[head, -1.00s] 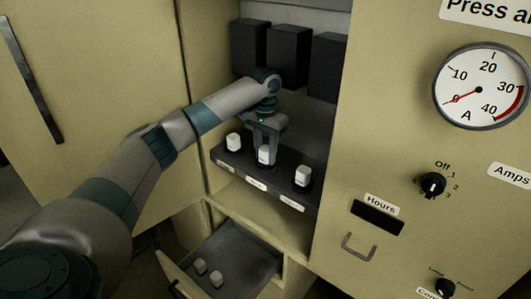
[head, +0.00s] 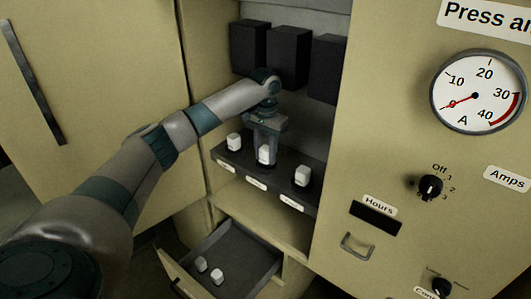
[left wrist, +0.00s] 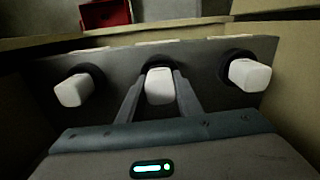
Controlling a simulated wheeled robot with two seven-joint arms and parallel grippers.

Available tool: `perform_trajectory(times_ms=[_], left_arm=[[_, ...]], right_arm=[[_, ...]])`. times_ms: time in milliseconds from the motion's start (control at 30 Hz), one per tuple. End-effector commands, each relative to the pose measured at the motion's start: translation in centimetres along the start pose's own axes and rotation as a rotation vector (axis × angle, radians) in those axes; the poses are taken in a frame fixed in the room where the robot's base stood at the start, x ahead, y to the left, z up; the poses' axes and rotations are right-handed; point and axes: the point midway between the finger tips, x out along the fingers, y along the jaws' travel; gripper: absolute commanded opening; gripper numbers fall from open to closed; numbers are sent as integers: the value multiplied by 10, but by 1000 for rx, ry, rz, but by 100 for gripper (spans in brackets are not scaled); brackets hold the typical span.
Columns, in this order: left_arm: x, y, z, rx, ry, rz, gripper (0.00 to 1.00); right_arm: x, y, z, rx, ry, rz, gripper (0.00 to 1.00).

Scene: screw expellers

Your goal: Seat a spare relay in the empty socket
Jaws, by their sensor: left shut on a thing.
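My left gripper (head: 265,150) is shut on a white relay (head: 264,156) at the middle socket of the dark socket strip (head: 225,156). The left wrist view shows the two fingers (left wrist: 160,88) on either side of this relay (left wrist: 159,78). It looks upright, but I cannot tell whether it is fully down in the socket. Another white relay (head: 234,141) stands in the left socket, and one (head: 302,176) stands in the right socket. Two loose white relays, one nearer (head: 217,276) and one farther (head: 201,264), lie in the open drawer. My right gripper is out of view.
Black boxes (head: 289,55) hang on the cabinet's back wall above the strip. The open drawer (head: 255,258) juts out below. A panel with an ammeter (head: 478,91) and a knob (head: 429,187) stands right. The cabinet door (head: 100,100) is left. A red box (left wrist: 104,14) shows in the left wrist view.

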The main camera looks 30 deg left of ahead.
Motion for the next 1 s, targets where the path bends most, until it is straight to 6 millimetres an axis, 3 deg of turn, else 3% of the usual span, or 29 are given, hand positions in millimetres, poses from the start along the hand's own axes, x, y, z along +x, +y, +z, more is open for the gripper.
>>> perform_trajectory(times_ms=[833,867,1000], left_arm=[[12,0,0,0,0,1,8],[12,0,0,0,0,1,36],[12,0,0,0,0,1,40]], right_arm=[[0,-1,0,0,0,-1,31],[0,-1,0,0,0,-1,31],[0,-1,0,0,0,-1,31]])
